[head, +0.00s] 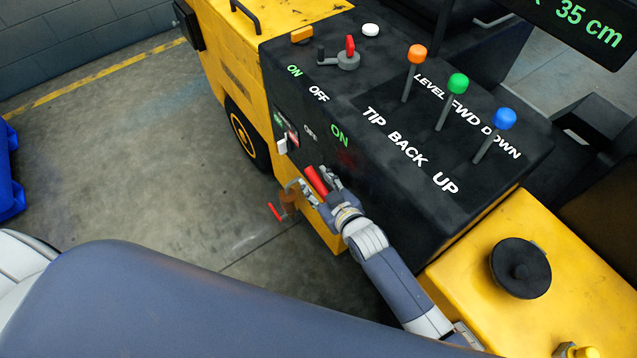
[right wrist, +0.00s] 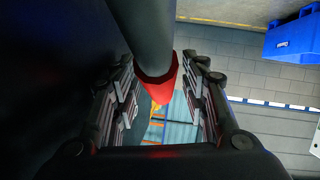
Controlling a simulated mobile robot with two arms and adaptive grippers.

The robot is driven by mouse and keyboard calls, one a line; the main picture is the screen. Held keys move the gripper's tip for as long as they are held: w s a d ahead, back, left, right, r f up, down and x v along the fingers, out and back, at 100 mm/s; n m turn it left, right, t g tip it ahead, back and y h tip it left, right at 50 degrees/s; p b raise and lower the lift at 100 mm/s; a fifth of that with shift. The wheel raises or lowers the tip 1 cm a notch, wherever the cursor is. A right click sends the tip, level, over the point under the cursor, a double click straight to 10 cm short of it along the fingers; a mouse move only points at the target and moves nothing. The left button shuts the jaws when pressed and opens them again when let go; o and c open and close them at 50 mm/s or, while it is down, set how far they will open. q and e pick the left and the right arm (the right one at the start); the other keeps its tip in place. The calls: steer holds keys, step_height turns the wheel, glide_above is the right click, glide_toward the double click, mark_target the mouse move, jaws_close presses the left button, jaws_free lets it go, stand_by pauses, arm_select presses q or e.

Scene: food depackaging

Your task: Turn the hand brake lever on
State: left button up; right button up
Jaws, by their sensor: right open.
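A lever with a red grip (head: 316,180) stands out from the black side panel, below the OFF and ON marks. My right gripper (head: 318,187) is at this lever, its fingers open on either side of the red grip. In the right wrist view, the lever's grey rod and red grip (right wrist: 160,82) lie between the two open fingers (right wrist: 164,100); I cannot tell whether they touch. No mark names this lever as the hand brake. My left gripper is not in view.
The black console (head: 395,150) carries orange (head: 417,54), green (head: 458,83) and blue (head: 503,119) knobbed levers and a red-tipped switch (head: 349,52). A small red-handled part (head: 275,211) sits low beside my gripper. Bare floor (head: 150,180) lies to the left.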

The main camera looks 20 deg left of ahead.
steer(key=shift+c, duration=1.1)
jaws_close()
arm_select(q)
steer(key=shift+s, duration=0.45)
arm_select(e)
steer(key=shift+s+d+r, duration=0.15)
steer(key=shift+s+r, duration=0.05)
steer(key=shift+r, duration=0.25)
arm_select(q)
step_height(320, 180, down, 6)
steer(key=b, duration=0.6)
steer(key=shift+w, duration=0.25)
arm_select(e)
steer(key=s+d+r+m+t+y, duration=0.1)
steer(key=s+d+r+t+y, duration=0.4)
steer(key=r, duration=0.4)
steer(key=shift+d+r+t+y, duration=0.3)
steer(key=shift+d+r+t, duration=0.1)
steer(key=shift+d, duration=0.45)
